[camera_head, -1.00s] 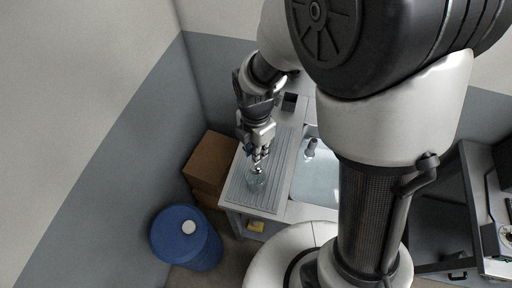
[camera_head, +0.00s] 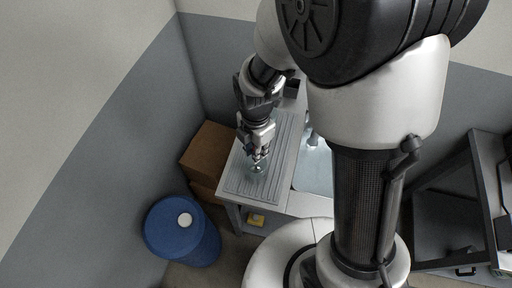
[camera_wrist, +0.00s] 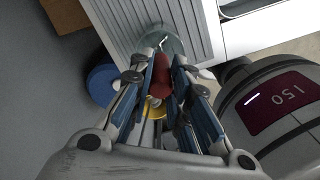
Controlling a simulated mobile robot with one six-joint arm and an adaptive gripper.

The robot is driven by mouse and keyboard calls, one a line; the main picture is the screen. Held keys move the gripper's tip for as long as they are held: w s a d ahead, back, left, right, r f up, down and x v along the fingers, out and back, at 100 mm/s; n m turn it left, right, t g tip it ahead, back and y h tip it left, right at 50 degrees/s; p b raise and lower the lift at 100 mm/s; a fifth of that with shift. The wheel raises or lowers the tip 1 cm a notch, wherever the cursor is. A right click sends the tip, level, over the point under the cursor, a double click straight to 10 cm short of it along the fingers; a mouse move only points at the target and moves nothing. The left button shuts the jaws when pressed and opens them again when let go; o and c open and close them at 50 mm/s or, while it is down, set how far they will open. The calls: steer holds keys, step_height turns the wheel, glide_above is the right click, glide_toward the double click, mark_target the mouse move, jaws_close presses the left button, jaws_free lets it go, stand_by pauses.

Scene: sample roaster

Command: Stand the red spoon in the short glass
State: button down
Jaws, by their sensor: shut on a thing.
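My gripper (camera_head: 259,152) is over the ribbed drainboard, fingers pointing down. In the wrist view, its blue-padded fingers (camera_wrist: 172,85) are shut on the red handle of the spoon (camera_wrist: 161,76). The spoon's thin metal part reaches past the fingertips toward the short glass (camera_wrist: 176,44), a clear, greenish tumbler. In the head view the glass (camera_head: 258,171) stands upright on the drainboard, right below the gripper. A shiny bit of the spoon shows at the glass. I cannot tell whether the spoon's end is inside the rim or in front of it.
The sink basin (camera_head: 313,168) lies right of the drainboard (camera_head: 240,186). Brown boxes (camera_head: 207,150) and a blue barrel (camera_head: 182,232) stand on the left. A yellow item (camera_head: 256,219) is on the shelf below. A dark bench (camera_head: 440,225) stands at the right.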

steer(key=shift+f, duration=0.15)
steer(key=c, duration=1.4)
jaws_free()
steer(key=shift+c, duration=0.2)
step_height(320, 180, up, 12)
